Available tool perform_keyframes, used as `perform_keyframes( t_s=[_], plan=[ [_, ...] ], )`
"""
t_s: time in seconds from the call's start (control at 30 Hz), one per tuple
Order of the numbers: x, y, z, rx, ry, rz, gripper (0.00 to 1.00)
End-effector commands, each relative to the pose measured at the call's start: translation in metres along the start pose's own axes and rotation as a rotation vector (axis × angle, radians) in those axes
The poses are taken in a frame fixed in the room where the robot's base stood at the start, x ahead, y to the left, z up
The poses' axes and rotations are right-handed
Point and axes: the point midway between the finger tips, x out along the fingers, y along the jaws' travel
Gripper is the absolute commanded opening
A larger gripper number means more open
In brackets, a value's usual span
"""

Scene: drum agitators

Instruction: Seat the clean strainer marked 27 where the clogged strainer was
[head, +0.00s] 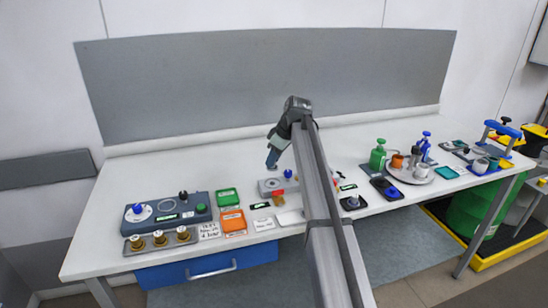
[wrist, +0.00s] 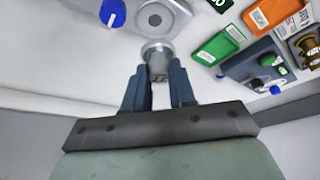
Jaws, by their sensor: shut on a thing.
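My gripper (wrist: 160,92) is shut on a small grey metal cylinder with a round rim (wrist: 158,52), probably a strainer. No number is legible on it. In the head view my gripper (head: 272,163) hangs above the bench, behind a grey block; the cylinder cannot be made out there. The grey block (head: 266,189) has a round ring port, which shows in the wrist view (wrist: 155,18) just beyond the held cylinder. The cylinder looks apart from the port. A blue knob (head: 288,173) stands on the block, and also shows in the wrist view (wrist: 112,13).
A green tray (head: 227,196) and an orange tray (head: 233,220) lie left of the block. Farther left are a blue-grey device (head: 165,210) and a rack with three brass parts (head: 160,238). A round tray (head: 410,172) with bottles stands right. My arm hides part of the bench.

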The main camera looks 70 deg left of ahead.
Motion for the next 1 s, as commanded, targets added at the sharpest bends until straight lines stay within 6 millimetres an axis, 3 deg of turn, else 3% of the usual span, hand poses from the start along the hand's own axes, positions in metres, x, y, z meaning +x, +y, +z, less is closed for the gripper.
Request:
perform_keyframes(
  t_s=[0.7, 1.0],
  plan=[
    [0.046, 0.000, 0.019, 0.001, 0.000, 0.001, 0.00],
    [0.051, 0.000, 0.021, 0.001, 0.000, 0.001, 0.00]
  ],
)
